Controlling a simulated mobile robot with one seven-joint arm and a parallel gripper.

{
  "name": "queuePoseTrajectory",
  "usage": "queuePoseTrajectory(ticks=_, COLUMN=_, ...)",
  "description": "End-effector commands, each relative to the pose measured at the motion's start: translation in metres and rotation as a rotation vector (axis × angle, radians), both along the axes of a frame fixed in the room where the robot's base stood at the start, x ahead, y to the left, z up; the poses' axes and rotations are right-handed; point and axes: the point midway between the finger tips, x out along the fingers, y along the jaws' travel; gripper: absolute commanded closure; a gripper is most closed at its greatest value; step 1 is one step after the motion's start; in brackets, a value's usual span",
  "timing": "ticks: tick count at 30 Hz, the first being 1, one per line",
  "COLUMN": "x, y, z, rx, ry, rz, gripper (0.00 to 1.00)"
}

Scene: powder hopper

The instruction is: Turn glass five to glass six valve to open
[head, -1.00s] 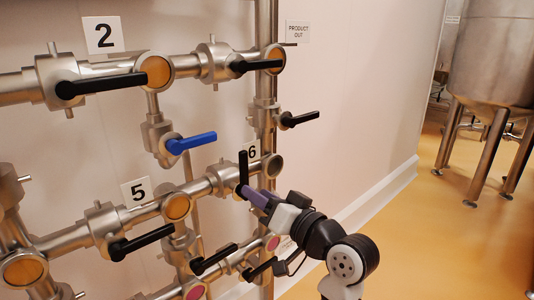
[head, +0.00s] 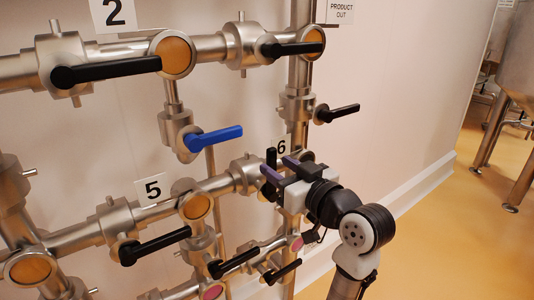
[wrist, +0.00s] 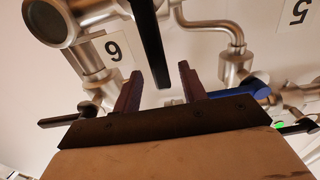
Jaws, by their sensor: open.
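The valve between glass five (head: 196,206) and glass six has a black handle (head: 271,157) that stands upright, across the sloping pipe. My gripper (head: 277,168) is at this handle with its purple fingers open. In the wrist view, the same handle (wrist: 147,35) hangs down from the top edge and reaches between the two open fingers (wrist: 160,72). I see a gap on both sides and no clear contact. In the head view my gripper hides glass six; a ring (wrist: 50,20) beside the 6 label in the wrist view appears to be it.
A blue valve handle (head: 213,138) is just above and left of my gripper. Another black handle (head: 337,113) sticks out above right. More black handles (head: 234,262) lie below. Open floor (head: 440,240) is to the right.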

Motion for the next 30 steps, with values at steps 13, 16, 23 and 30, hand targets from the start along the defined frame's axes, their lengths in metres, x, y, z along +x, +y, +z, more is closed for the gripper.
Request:
queuePoseTrajectory(ticks=13, x=0.042, y=0.031, z=0.0, rx=0.002, ry=0.001, rz=0.001, gripper=0.58)
queuePoseTrajectory(ticks=16, x=0.043, y=0.031, z=0.0, rx=0.001, ry=0.001, rz=0.0, gripper=0.58)
queuePoseTrajectory(ticks=23, x=0.043, y=0.031, z=0.0, rx=0.001, ry=0.0, rz=0.0, gripper=0.67)
queuePoseTrajectory(ticks=30, x=0.043, y=0.031, z=0.0, rx=0.001, ry=0.0, rz=0.0, gripper=0.99)
